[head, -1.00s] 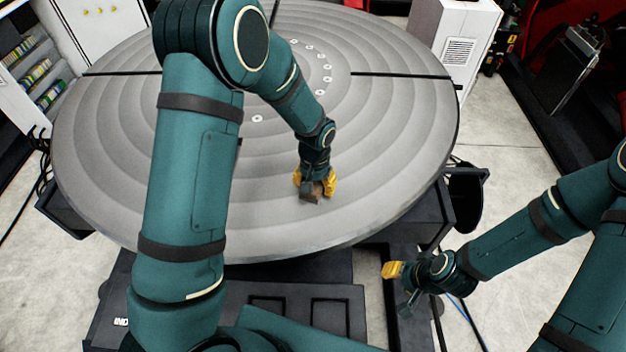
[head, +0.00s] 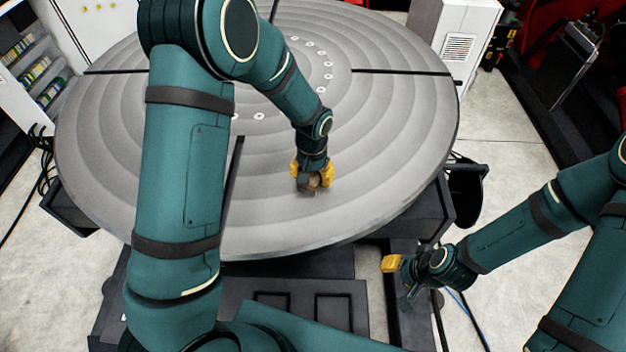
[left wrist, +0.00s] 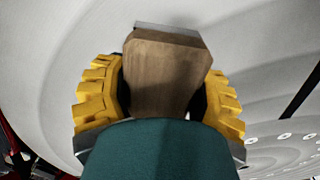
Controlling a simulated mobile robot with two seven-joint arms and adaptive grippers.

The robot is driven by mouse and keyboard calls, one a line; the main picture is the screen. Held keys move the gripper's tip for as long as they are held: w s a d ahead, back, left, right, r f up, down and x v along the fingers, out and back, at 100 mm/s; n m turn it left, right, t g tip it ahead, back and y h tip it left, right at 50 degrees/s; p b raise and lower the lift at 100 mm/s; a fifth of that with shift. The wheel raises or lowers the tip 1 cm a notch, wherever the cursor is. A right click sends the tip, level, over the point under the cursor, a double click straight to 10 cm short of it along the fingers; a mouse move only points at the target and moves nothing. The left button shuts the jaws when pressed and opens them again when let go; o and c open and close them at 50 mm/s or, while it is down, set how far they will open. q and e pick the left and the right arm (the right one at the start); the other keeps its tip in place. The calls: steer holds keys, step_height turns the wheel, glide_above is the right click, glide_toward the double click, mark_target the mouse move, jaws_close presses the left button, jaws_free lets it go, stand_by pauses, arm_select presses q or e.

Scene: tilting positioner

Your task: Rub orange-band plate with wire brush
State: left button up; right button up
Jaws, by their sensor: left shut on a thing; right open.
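My left gripper (head: 312,174) has yellow fingers and is shut on a brown wooden block, the wire brush (head: 311,183). It holds the brush low over the front right part of the large grey round plate (head: 390,170). In the left wrist view the brush (left wrist: 165,75) sits between the two yellow fingers, with a grey edge at its far end. Its bristles are hidden, and I cannot tell whether it touches the plate. No orange band shows on the plate. My right gripper (head: 398,280) is open and empty, off the plate at the lower right.
The plate has dark radial slots (head: 405,73) and a ring of pale holes around its middle. A white cabinet (head: 468,45) stands behind at the right. A dark base lies below the plate's front edge. Grey floor (head: 510,150) is clear at the right.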

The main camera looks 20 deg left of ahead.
arm_select(q)
steer(key=shift+d+r+p, duration=0.2)
steer(key=shift+r+p, duration=0.3)
steer(key=shift+r, duration=0.45)
steer(key=shift+a+r+p, duration=0.1)
steer(key=shift+r+p, duration=0.35)
steer(key=shift+r, duration=0.3)
steer(key=shift+r+p, duration=0.65)
steer(key=shift+r, duration=0.4)
